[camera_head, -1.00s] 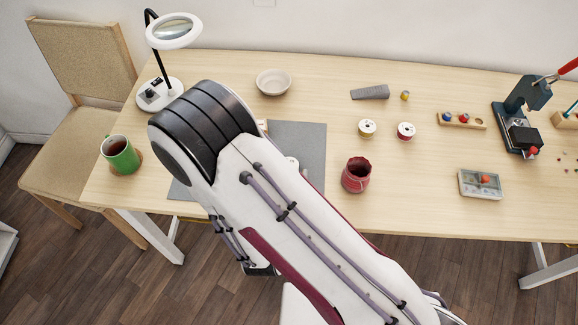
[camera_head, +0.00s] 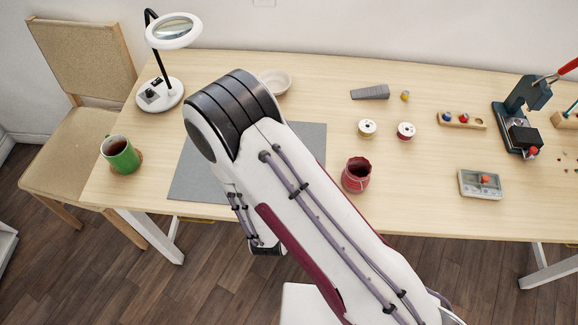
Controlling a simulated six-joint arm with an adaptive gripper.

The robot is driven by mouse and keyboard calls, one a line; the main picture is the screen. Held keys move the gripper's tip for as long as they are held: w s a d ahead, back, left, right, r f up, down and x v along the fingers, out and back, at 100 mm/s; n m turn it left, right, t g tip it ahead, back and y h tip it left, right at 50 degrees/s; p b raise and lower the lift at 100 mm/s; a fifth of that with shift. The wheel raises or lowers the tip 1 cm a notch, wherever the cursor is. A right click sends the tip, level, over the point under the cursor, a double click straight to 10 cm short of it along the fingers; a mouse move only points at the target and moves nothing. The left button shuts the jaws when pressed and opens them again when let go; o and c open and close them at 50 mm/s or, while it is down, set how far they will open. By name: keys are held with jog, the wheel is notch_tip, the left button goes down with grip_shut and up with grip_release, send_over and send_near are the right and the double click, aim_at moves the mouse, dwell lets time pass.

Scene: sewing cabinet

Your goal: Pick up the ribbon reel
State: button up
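Two small reels stand on the table right of the centre, a short way apart. One reel (camera_head: 367,128) has a pale top and a tan-gold wound side. The other reel (camera_head: 405,131) has a white top and a red wound side. I cannot tell which of them is the ribbon reel. My arm reaches in from the bottom right, its bent joint over the grey mat, left of both reels. My gripper is not visible; the arm blocks the view. Neither reel is touched by any visible part of my arm.
A dark red pot (camera_head: 357,175) stands in front of the reels. A grey wedge (camera_head: 370,92) lies behind them. The grey mat (camera_head: 308,137) is partly hidden by my arm. A bowl (camera_head: 275,83), lamp (camera_head: 160,93) and green mug (camera_head: 121,156) stand at left; a press (camera_head: 523,125) at right.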

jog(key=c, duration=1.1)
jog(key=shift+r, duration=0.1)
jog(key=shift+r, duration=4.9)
